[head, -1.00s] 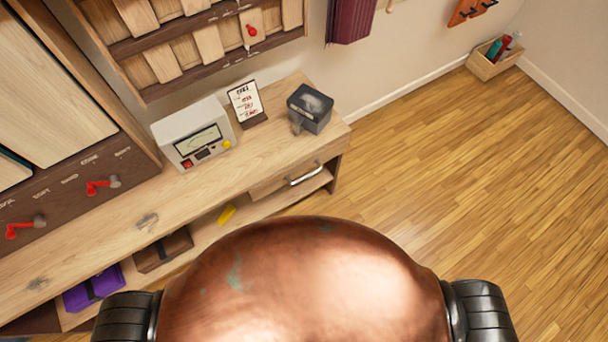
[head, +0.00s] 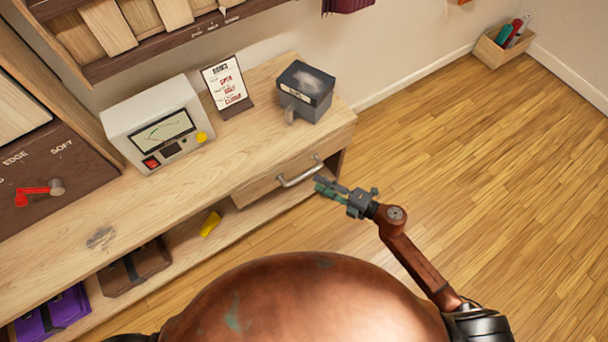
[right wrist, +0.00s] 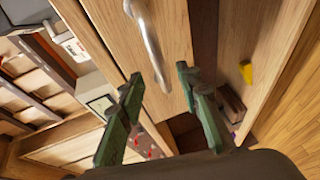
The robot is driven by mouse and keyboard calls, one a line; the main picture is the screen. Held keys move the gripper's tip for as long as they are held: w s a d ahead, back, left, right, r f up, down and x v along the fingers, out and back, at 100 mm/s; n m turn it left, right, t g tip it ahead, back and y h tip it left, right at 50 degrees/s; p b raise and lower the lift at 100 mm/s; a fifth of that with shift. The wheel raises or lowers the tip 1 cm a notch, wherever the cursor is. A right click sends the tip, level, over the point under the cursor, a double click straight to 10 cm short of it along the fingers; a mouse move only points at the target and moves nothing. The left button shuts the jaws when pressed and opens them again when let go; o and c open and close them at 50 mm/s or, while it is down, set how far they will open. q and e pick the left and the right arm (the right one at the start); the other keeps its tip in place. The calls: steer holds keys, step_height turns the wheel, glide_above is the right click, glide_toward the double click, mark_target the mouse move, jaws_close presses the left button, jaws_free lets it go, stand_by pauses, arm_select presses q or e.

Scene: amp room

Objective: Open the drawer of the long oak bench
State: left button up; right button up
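The long oak bench (head: 75,215) runs along the wall from lower left to the middle of the head view. Its drawer (head: 262,184) is at the right end under the top, and its front looks flush. A silver bar handle (head: 299,175) is on the drawer front; it also shows in the right wrist view (right wrist: 150,45). My right gripper (head: 320,188) is just right of and below the handle, apart from it. In the right wrist view its green fingers (right wrist: 158,82) are spread and empty, with the handle beyond their tips. My left gripper is out of view.
On the bench top stand a grey meter box (head: 157,124), a sign card (head: 226,84) and a dark grey box (head: 305,90). A yellow object (head: 210,224) lies on the lower shelf.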

mark_target(304, 174)
steer(key=b+x, duration=0.1)
steer(key=x, duration=0.6)
steer(key=shift+w+a, duration=0.25)
steer(key=shift+a, duration=0.05)
jaws_close()
stand_by(0.4)
